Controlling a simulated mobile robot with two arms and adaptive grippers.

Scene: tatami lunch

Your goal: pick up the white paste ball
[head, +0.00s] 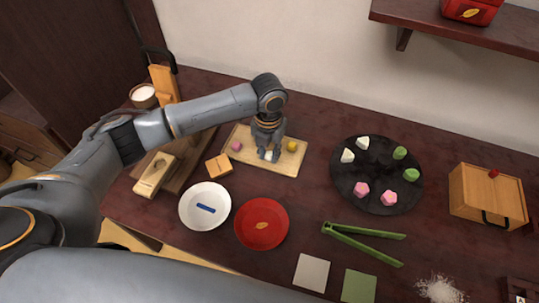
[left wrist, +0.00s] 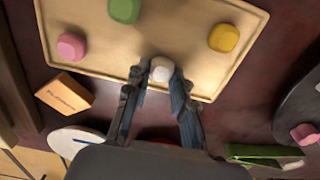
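The white paste ball (left wrist: 161,70) sits at the near edge of the wooden board (left wrist: 125,60) in the left wrist view, between my left gripper's fingertips (left wrist: 160,80). The fingers are drawn in to about the ball's width, and both tips appear to touch its sides. In the head view my left gripper (head: 268,153) points down over the board (head: 250,160), with the white ball (head: 269,155) partly hidden between its fingers. The ball looks level with the board, not clearly raised. My right gripper is not in view.
A pink ball (head: 236,146), a yellow ball (head: 292,146) and a green ball (left wrist: 125,10) share the board. A dark round plate (head: 375,175) holds several shaped sweets. A white bowl (head: 193,219), red plate (head: 262,238) and green tongs (head: 350,236) lie nearer.

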